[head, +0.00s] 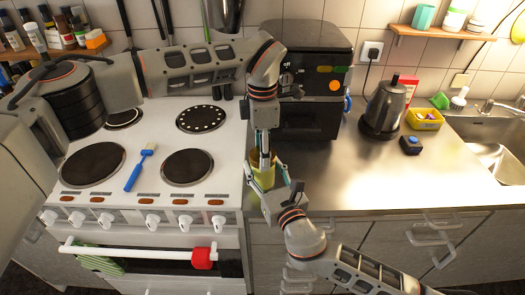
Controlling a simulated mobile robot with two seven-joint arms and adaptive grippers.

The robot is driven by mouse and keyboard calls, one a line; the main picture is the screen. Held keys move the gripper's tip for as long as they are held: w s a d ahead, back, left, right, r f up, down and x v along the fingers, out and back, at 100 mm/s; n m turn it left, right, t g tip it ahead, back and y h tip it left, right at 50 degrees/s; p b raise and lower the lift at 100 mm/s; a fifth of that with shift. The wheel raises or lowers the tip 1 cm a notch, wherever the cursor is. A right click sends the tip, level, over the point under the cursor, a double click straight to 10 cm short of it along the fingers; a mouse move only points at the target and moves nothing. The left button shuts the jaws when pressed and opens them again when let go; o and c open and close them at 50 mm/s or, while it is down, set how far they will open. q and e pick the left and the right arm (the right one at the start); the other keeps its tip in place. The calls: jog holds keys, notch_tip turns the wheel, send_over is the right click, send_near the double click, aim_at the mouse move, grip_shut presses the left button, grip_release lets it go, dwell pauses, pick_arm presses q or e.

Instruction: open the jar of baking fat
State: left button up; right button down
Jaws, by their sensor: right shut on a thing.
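The jar of baking fat (262,178), yellow-green, stands upright at the left end of the steel counter, close to the cooker's right edge. My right gripper (267,184) reaches in from the front and is shut on the jar's body, with a finger on either side. My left gripper (264,160) points straight down from above, its fingertips at the top of the jar. It hides most of the jar's top, so I cannot tell how the lid sits or whether the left fingers touch it. Its fingers are seen too narrowly to show their opening.
A black appliance (312,85) stands right behind the jar. The cooker (150,190) on the left carries a large dark pot (72,100) and a blue brush (139,168). A kettle (385,108) and a yellow tub (425,119) stand farther right. The counter's middle is clear.

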pick_arm(q)
jog(key=n, duration=2.5)
jog(key=shift+s, duration=0.1)
jog(key=shift+r, duration=0.2)
jog(key=shift+r, duration=0.95)
jog(key=shift+r, duration=0.1)
